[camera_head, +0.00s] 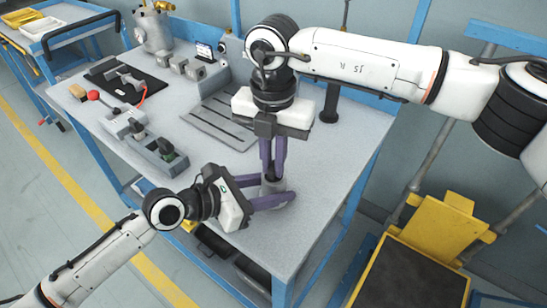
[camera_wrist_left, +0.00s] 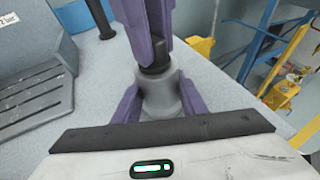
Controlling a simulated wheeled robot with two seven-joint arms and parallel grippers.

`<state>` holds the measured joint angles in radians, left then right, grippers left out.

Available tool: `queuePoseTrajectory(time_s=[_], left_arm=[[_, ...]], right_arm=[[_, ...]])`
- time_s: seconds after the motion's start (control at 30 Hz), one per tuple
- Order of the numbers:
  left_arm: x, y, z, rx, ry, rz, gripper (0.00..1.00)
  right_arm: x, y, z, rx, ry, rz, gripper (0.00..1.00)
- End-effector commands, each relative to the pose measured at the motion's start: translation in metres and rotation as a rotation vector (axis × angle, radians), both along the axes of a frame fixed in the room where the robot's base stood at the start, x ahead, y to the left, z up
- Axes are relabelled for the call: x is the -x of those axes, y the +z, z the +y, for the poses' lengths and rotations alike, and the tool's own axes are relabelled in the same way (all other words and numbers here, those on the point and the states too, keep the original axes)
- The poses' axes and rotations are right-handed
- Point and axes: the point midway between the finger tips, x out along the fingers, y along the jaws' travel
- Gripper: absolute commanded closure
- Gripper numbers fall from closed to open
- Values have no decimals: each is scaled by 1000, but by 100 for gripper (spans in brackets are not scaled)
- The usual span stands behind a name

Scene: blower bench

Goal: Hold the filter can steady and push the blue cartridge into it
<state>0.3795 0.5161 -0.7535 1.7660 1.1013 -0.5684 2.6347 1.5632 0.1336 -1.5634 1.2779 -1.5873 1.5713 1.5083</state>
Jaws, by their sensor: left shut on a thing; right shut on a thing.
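The grey filter can (camera_head: 268,188) stands upright on the bench near its front corner; it also shows in the left wrist view (camera_wrist_left: 160,92). My left gripper (camera_head: 276,190) is shut around the can from the side, one purple finger on each side, as the left wrist view (camera_wrist_left: 160,104) shows. My right gripper (camera_head: 272,160) points straight down above the can, shut on a dark part, taken as the cartridge (camera_wrist_left: 154,55). That part looks black here, no blue shows, and its lower end meets the can's top. How deep it sits is hidden.
A slotted grey stand (camera_head: 222,122) is behind the can. A grey fixture (camera_head: 158,154) and a black mat (camera_head: 126,82) with a tool lie to the left. A black post (camera_head: 330,102) stands at the back. The bench right of the can is clear.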

Motion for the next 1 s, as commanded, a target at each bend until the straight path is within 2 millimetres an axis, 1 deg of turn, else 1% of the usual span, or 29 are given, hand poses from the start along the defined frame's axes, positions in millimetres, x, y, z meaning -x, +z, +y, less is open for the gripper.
queuePoseTrajectory(time_s=[0.03, 0.07, 0.1, 0.17, 0.47, 0.57, 0.67, 0.9, 1.0], left_arm=[[3, -9, 2, -15, -3, 13, 89], [3, -9, 2, -15, -3, 13, 89], [3, -9, 2, -15, -3, 13, 89], [3, -9, 2, -15, -3, 13, 89], [3, -9, 2, -15, -3, 13, 89], [3, -9, 2, -15, -3, 13, 89], [3, -9, 2, -15, -3, 13, 89], [3, -9, 2, -15, -3, 13, 89], [3, -9, 2, -15, -3, 13, 89]], right_arm=[[0, -3, 0, 1, 0, 1, 100], [0, -3, 0, 1, 0, 0, 84], [0, -3, 0, 1, 0, 1, 77], [0, -3, 0, 1, 0, 0, 67], [0, -2, 0, 1, 0, 0, 67], [0, 5, 0, 1, 0, -2, 67], [-1, 20, 0, 0, 0, -4, 67], [0, 72, 0, 0, -1, -4, 67], [1, 91, 0, 0, 0, -3, 67]])
